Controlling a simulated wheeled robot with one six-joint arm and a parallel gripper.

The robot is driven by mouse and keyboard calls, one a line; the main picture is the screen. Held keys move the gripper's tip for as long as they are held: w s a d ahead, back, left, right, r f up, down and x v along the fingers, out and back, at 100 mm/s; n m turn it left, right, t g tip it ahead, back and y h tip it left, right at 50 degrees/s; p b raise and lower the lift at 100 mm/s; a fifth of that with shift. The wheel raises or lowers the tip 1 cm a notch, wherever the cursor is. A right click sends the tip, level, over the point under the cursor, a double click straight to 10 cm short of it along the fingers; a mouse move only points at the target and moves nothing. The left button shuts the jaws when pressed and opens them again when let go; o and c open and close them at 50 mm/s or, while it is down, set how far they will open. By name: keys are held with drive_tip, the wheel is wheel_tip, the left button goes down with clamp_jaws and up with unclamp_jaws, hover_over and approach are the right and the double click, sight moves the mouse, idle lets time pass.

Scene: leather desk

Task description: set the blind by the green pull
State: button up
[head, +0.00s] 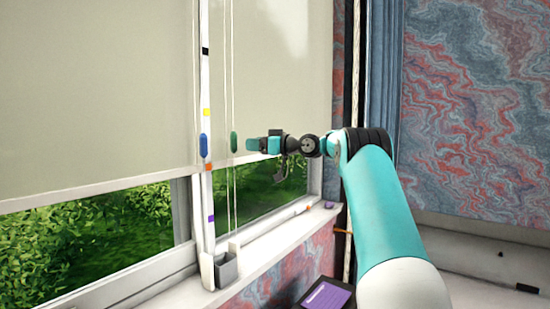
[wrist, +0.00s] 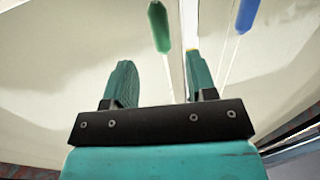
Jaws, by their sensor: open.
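The green pull (head: 234,142) hangs on a thin cord in front of the pale blind (head: 100,100), right of a white upright strip with coloured marks (head: 206,80). The blind's bottom bar (head: 100,187) is level with the strip's orange mark (head: 209,167), or close to it. My gripper (head: 255,145) is open and empty, just right of the green pull in the head view. In the wrist view the green pull (wrist: 160,27) shows beyond the tips of my gripper (wrist: 157,60), between the two fingers sideways. It is not between the jaws.
A blue pull (head: 203,145) hangs left of the green one; it also shows in the wrist view (wrist: 246,16). A grey holder (head: 226,270) sits on the white sill (head: 285,228) below. A purple-faced box (head: 327,298) is below the sill. A blue curtain (head: 385,80) hangs at right.

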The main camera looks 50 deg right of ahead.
drive_tip(key=b+v, duration=0.2)
drive_tip(key=v, duration=0.5)
idle(0.3)
drive_tip(key=w+a+f+g+y, duration=0.1)
drive_tip(key=w+a+f+g, duration=0.15)
drive_tip(key=a, duration=0.95)
drive_tip(key=w+a+f+g+y, duration=0.1)
drive_tip(key=a+g, duration=0.2)
drive_tip(key=a, duration=1)
drive_tip(key=s+a+f+n+g, duration=0.1)
drive_tip(key=s+a+f+g, duration=0.15)
drive_tip(key=a, duration=0.25)
drive_tip(key=s+a+f+g, duration=0.1)
drive_tip(key=s+a, duration=0.2)
drive_tip(key=a, duration=0.3)
drive_tip(key=s+a+f+n+g+h, duration=0.1)
drive_tip(key=s+a+f+g, duration=0.2)
drive_tip(key=s+a+f, duration=0.5)
drive_tip(key=s+a+f+n+g+h, duration=0.1)
drive_tip(key=s+a+f+g, duration=0.2)
drive_tip(key=s, duration=1)
drive_tip(key=s+a+f+g+h, duration=0.1)
drive_tip(key=s+f+g, duration=0.1)
drive_tip(key=s, duration=0.8)
drive_tip(key=shift+f+h, duration=0.3)
drive_tip(key=shift+f, duration=0.3)
